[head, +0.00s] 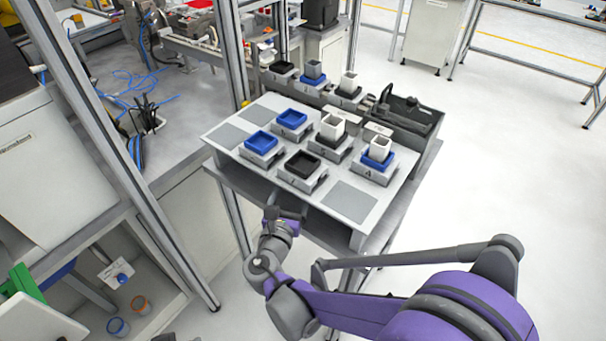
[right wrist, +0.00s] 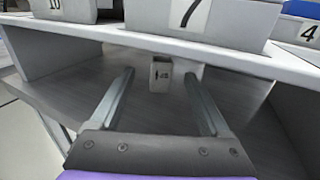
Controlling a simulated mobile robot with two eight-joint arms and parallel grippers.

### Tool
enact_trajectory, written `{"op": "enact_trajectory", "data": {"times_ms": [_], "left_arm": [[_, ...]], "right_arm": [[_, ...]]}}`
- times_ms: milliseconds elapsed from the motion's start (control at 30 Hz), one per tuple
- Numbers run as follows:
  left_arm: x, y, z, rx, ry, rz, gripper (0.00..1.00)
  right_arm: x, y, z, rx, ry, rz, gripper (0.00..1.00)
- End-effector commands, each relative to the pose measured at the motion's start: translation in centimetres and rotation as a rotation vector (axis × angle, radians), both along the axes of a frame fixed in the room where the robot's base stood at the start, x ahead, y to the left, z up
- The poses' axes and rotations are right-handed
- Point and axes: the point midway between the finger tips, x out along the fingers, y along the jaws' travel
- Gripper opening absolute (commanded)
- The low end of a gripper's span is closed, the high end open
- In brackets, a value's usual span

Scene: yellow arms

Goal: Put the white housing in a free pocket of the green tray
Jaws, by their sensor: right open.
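White square housings show in the head view: one (head: 333,127) stands in a black holder at the table's middle, one (head: 379,149) in a blue holder at its right. A third pale housing (head: 348,82) is on the raised rear row. I cannot tell which one is meant. No tray that is clearly green shows; a green object (head: 25,283) is partly visible at the lower left. My right gripper (head: 283,213) is at the table's front edge. In the right wrist view its fingers (right wrist: 160,98) are open and empty, below the tabletop edge. My left gripper is out of view.
The grey table (head: 350,203) carries numbered stands, with empty blue holders (head: 261,142) and an empty black holder (head: 302,164). A small pale block (right wrist: 161,73) with a dark mark shows beyond my fingers under the tabletop. A metal post (head: 128,170) rises left; floor at right is clear.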

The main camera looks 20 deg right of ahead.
Motion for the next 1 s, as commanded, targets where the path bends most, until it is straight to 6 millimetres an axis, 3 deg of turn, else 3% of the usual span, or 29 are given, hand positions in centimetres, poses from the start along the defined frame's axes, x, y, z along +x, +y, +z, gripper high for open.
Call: {"op": "enact_trajectory", "data": {"times_ms": [333,633,1000], "left_arm": [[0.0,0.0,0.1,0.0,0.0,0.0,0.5],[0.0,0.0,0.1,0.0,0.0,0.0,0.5],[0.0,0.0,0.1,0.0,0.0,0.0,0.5]], "right_arm": [[3.8,-2.6,0.1,-0.001,0.0,-0.002,0.8],[4.2,-2.8,0.1,0.0,0.0,0.0,0.8],[4.2,-2.8,0.1,0.0,0.0,0.0,0.13]]}}
